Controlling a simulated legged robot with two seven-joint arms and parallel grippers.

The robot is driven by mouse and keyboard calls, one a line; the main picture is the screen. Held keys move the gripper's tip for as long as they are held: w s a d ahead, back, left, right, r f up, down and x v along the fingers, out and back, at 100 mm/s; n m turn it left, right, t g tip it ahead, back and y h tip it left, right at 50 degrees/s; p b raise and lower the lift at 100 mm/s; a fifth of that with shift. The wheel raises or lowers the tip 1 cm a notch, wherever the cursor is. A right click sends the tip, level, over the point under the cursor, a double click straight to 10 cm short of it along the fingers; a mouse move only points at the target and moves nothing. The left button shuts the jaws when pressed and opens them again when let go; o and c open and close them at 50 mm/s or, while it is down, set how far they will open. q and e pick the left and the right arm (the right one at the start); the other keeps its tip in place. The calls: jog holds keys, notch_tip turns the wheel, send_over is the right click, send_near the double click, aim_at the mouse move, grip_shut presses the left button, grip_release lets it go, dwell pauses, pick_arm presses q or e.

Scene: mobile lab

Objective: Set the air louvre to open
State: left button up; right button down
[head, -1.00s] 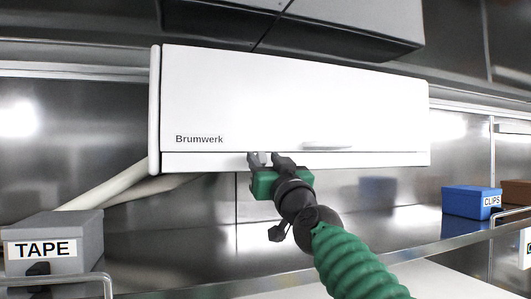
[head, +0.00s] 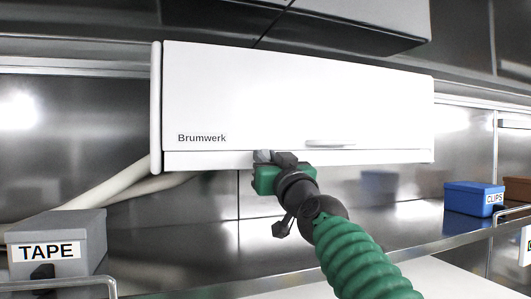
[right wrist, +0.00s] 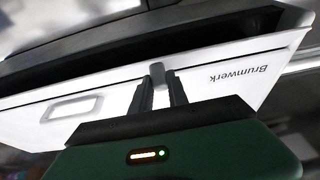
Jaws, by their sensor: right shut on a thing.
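The white Brumwerk air unit (head: 290,95) hangs on the wall, with a narrow white louvre strip (head: 370,157) along its lower front edge. My right gripper (head: 273,157) is at that edge, left of the unit's middle. In the right wrist view its two dark fingers (right wrist: 160,92) are shut on a small grey tab (right wrist: 157,73) at the unit's edge. That view shows the unit upside down, with a dark band (right wrist: 150,40) along the edge beyond the tab. I cannot tell the louvre's exact angle. My left gripper is out of view.
A grey TAPE box (head: 60,245) is at the lower left and a blue CLIPS box (head: 472,198) at the right. A metal shelf edge (head: 230,282) runs below the unit. A pale pipe (head: 110,185) leaves the unit's left end.

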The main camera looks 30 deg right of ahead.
aim_at(261, 146)
notch_tip(261, 146, up, 3)
jog(key=g+p, duration=0.2)
jog(key=p, duration=0.3)
jog(key=shift+s+a+f, duration=0.1)
jog(key=shift+a, duration=0.05)
jog(key=shift+g+y+p, duration=0.3)
jog(key=shift+g+p, duration=0.1)
jog(key=shift+p, duration=0.25)
jog(key=shift+g, duration=0.7)
jog(key=shift+g+y+p, duration=0.3)
jog(key=shift+g+p, duration=0.05)
jog(key=shift+g, duration=0.05)
jog(key=shift+r+g, duration=0.35)
jog(key=shift+g, duration=0.05)
jog(key=shift+r, duration=0.15)
jog(key=c, duration=1.3)
grip_release()
jog(key=shift+f, duration=0.2)
